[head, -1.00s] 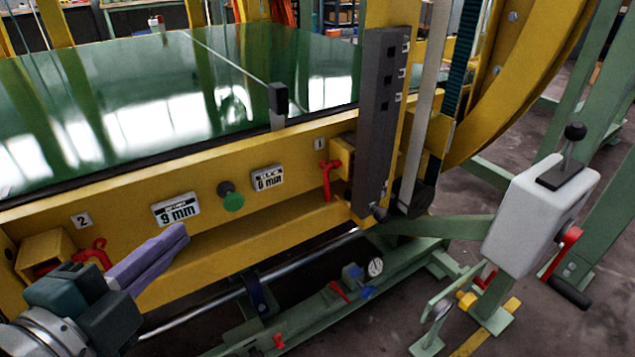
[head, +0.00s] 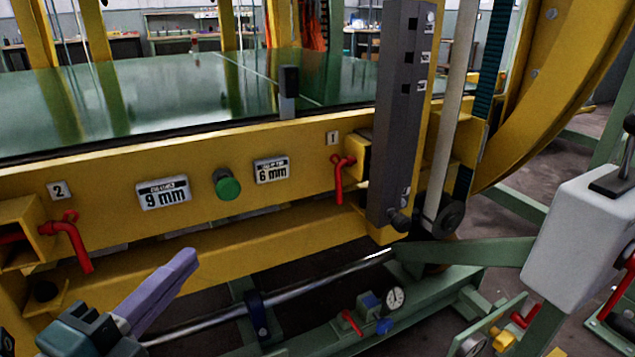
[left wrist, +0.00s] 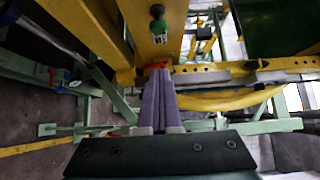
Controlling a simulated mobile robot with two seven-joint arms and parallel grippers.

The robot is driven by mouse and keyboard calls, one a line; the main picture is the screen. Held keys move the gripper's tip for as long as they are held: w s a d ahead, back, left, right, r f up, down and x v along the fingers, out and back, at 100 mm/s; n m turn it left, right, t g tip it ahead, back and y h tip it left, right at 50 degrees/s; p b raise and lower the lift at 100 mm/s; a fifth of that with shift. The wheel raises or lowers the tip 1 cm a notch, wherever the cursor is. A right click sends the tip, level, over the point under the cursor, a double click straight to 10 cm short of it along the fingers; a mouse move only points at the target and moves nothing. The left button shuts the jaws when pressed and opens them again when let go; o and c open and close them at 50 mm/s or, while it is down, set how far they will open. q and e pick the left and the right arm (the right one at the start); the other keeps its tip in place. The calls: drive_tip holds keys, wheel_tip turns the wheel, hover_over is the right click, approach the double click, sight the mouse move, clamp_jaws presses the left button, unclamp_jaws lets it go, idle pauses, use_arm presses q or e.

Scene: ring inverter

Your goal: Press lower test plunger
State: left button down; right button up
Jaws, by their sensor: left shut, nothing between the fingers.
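A round green-capped plunger (head: 228,186) with a dark collar sticks out of the yellow side beam (head: 110,195), between the 9 mm and 6 mm labels. I cannot tell from these frames whether it is the lower one. It also shows in the left wrist view (left wrist: 159,28), beyond the fingertips. My left gripper (head: 188,256) has purple fingers, shut together and empty. In the head view its tips are below and left of the plunger, apart from it. In the left wrist view the fingers (left wrist: 159,74) point up the picture. My right gripper is not in view.
Red handles hang at the left (head: 72,242) and right (head: 341,178) of the beam. A dark grey upright post (head: 400,120) stands right of the plunger. A metal rod (head: 320,282) and a gauge (head: 395,298) lie lower. A white control box (head: 580,240) is at right.

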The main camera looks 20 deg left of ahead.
use_arm(q)
drive_tip(key=b, duration=0.3)
approach(238, 190)
drive_tip(key=w+d, duration=0.2)
drive_tip(key=w, duration=0.1)
drive_tip(key=w+a+b, duration=0.1)
drive_tip(key=w+a, duration=0.1)
drive_tip(key=shift+w+a, duration=0.3)
drive_tip(key=shift+w, duration=0.05)
